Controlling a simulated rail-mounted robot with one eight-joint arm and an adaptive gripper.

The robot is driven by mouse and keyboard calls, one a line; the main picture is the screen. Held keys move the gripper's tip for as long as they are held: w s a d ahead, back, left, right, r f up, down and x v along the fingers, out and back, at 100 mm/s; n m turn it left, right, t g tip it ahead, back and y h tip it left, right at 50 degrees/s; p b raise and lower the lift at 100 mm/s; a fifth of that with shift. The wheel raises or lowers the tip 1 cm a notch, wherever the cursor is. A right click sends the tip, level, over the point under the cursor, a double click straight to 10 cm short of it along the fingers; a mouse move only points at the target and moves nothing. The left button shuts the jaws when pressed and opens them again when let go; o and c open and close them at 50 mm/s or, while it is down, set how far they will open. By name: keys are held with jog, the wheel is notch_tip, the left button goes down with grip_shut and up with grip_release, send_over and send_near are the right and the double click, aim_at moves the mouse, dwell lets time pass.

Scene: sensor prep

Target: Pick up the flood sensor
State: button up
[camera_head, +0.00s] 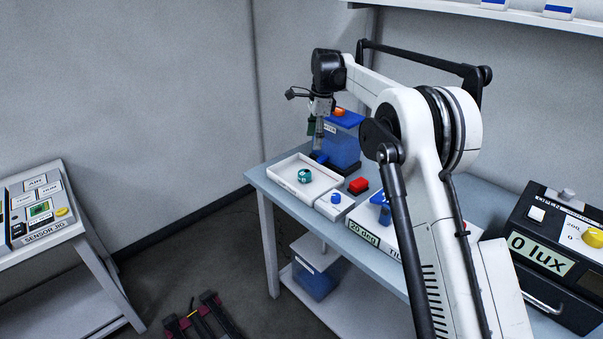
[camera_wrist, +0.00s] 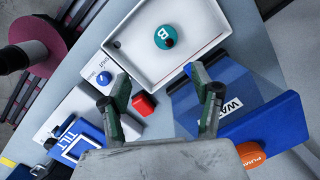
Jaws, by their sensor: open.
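A teal round piece marked B (camera_wrist: 166,37), likely the flood sensor, lies in a white tray (camera_wrist: 120,28). My gripper (camera_wrist: 152,72) is open and empty. In the wrist view its fingers point toward the tray, with the teal piece beyond the gap between them. In the head view my gripper (camera_head: 318,136) hangs above the tray's back side, in front of the blue water tank (camera_head: 346,149).
The water tank (camera_wrist: 225,92) with its orange pump cap (camera_wrist: 251,153) is close to my right finger. A red block (camera_wrist: 144,104) and a white box with a blue button (camera_wrist: 104,78) lie near my left finger. A sensor jig (camera_head: 40,215) stands on another table at left.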

jog(key=w+a+f, duration=0.1)
jog(key=f, duration=0.1)
send_near(304, 172)
jog(key=f, duration=0.5)
jog(key=shift+s, duration=0.3)
jog(key=shift+w+a+f+p, duration=0.1)
jog(key=shift+a+f+p, duration=0.15)
jog(key=shift+f, duration=1.05)
jog(key=shift+a+f+p, duration=0.15)
jog(key=shift+a+f, duration=0.1)
jog(key=shift+f, duration=1)
jog(key=c, duration=1.4)
jog(key=shift+r, duration=0.1)
jog(key=shift+r, duration=0.4)
jog(key=r, duration=0.3)
jog(key=shift+s+a+r, duration=0.3)
jog(key=shift+s+r, duration=0.05)
jog(key=shift+s, duration=0.05)
jog(key=s+a+r, duration=0.2)
jog(key=s+a+r+b, duration=0.1)
jog(key=s+a+r, duration=0.1)
jog(key=s, duration=0.1)
jog(key=s+a+r, duration=0.2)
jog(key=s, duration=0.1)
jog(key=shift+s+a+r, duration=0.2)
jog(key=shift+a, duration=0.05)
